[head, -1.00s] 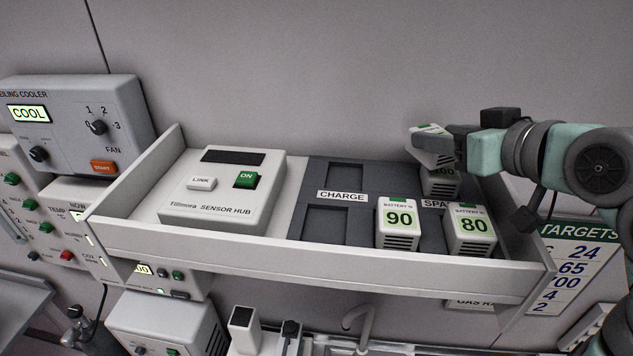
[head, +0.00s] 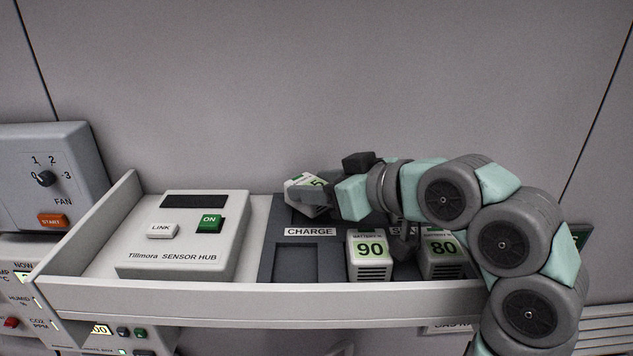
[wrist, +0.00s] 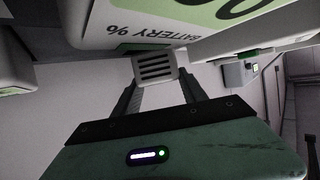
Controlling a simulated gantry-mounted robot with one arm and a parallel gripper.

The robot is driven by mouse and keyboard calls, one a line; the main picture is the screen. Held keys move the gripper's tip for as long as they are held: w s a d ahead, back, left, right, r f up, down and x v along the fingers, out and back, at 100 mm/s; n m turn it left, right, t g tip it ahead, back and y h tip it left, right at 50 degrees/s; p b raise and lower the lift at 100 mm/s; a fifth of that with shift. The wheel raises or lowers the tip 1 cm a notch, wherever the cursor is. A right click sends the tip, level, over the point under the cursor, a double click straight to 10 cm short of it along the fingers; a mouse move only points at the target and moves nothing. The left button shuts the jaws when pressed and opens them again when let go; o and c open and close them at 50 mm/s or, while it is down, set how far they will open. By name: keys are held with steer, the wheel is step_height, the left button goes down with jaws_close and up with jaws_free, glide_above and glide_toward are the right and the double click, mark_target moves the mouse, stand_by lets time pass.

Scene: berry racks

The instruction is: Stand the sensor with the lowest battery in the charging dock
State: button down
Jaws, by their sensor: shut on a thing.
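My gripper (head: 322,196) is shut on a white sensor (head: 303,190), held tilted at the back of the CHARGE bays. Part of its number shows, seemingly a 5; the rest is hidden. In the wrist view a vented face of the held sensor (wrist: 155,68) shows between the fingers. The charging dock (head: 268,262) is a dark panel labelled CHARGE. Its front bay (head: 296,262) is empty; its back bay is mostly hidden by the sensor and gripper. The 90 sensor (head: 369,255) and the 80 sensor (head: 441,251) stand upright to the right of the front bay.
The sensor hub (head: 185,245) sits left of the dock in the white tray (head: 250,302), whose raised rim surrounds everything. My arm covers the tray's back right. In the wrist view, a big sensor face (wrist: 160,25) marked BATTERY % hangs very close overhead.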

steer(key=shift+w+f+b, duration=0.1)
steer(key=shift+f+b, duration=0.55)
steer(key=shift+b, duration=0.05)
steer(key=c, duration=0.6)
jaws_free()
steer(key=shift+f, duration=0.2)
steer(key=shift+c, duration=0.2)
steer(key=shift+r+p, duration=0.5)
steer(key=shift+p, duration=0.05)
steer(key=b+v, duration=0.1)
steer(key=v, duration=0.4)
steer(key=b+v, duration=0.2)
steer(key=v, duration=0.4)
steer(key=shift+r, duration=0.25)
steer(key=shift+s+d+r, duration=0.3)
steer(key=shift+s+r, duration=0.05)
steer(key=shift+s, duration=0.05)
